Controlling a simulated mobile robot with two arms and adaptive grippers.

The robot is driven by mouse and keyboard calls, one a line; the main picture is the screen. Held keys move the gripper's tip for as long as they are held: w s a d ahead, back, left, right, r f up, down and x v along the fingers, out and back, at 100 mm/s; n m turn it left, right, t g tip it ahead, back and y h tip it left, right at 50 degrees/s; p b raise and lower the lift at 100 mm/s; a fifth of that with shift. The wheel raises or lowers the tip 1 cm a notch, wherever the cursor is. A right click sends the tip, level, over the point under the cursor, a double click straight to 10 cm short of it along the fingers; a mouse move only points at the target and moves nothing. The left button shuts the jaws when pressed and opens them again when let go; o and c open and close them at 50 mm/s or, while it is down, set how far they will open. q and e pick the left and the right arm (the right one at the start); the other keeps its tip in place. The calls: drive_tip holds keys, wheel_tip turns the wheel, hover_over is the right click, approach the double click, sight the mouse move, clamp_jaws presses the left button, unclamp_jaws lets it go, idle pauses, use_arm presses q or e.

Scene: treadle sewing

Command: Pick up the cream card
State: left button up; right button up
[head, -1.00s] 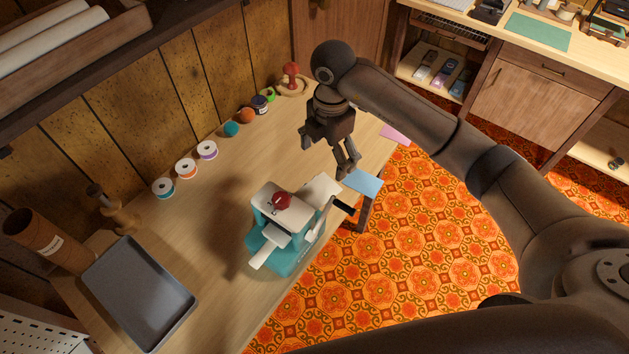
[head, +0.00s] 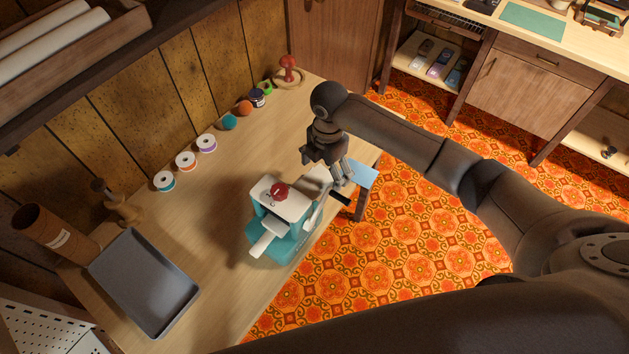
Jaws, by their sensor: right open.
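The cream card (head: 314,180) lies flat on the wooden table, just behind and right of the teal and white sewing machine (head: 283,215). The machine hides part of its near side. My right gripper (head: 342,179) points down with its fingers open and empty, close to the card's right side. I cannot tell the exact height of the fingertips above the table. A light blue card (head: 362,175) shows just right of the fingers at the table's edge. My left gripper is not in view.
Thread spools (head: 186,161) and small balls line the wall. A grey tray (head: 145,282) lies at the front left. A crank with a black grip (head: 340,199) juts from the machine towards my right gripper. The middle of the table (head: 215,215) is clear.

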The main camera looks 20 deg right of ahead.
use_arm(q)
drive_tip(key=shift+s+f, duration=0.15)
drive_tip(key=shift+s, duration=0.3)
use_arm(e)
drive_tip(key=shift+f, duration=0.15)
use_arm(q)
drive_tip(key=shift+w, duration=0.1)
use_arm(e)
drive_tip(key=shift+c, duration=0.4)
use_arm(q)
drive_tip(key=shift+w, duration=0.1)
use_arm(e)
drive_tip(key=c, duration=0.7)
drive_tip(key=shift+c, duration=0.2)
